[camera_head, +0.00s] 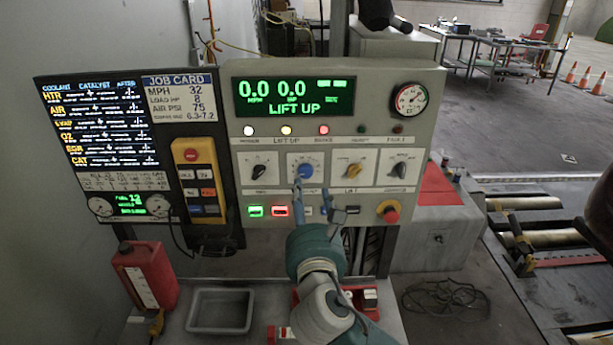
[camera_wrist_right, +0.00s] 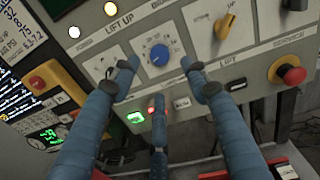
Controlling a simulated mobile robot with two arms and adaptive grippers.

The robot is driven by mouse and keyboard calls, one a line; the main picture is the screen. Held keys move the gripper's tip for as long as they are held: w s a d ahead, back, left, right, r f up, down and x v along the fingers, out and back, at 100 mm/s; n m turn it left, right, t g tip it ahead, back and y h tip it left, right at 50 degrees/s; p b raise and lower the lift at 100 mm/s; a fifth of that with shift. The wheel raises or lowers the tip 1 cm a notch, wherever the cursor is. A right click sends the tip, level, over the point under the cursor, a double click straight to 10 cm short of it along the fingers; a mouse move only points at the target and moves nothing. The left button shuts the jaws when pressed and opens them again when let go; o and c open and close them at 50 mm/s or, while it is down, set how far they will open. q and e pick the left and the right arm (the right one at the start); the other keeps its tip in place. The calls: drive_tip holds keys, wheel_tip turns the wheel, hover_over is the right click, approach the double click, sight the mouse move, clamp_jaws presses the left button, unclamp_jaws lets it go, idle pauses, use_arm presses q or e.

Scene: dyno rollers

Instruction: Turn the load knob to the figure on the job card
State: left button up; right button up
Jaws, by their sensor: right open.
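The job card (camera_head: 181,93) is at the upper left of the panel in the head view; it lists MPH 32, LOAD HP 8 and AIR PSI 75. The blue knob (camera_head: 305,171) sits on a round dial in the second square of the panel's knob row. In the wrist view the blue knob (camera_wrist_right: 159,54) shows between and beyond my right fingertips. My right gripper (camera_head: 312,200) is in front of the panel, just below the knob. In the wrist view its blue fingers (camera_wrist_right: 158,75) are spread apart and empty. I see no contact with the knob. My left gripper is out of view.
Other knobs, a lit green button (camera_head: 256,211), a red button (camera_head: 280,211) and a red emergency stop (camera_head: 388,211) are close by on the panel. The display (camera_head: 294,96) reads 0.0, 0.0 and LIFT UP. A grey tray (camera_head: 220,309) and red can (camera_head: 147,276) stand below.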

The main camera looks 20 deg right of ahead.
sight(306, 175)
drive_tip(key=p+x, duration=0.1)
drive_tip(key=x, duration=0.7)
drive_tip(key=shift+w, duration=0.2)
drive_tip(key=shift+f, duration=0.1)
drive_tip(key=c, duration=1.2)
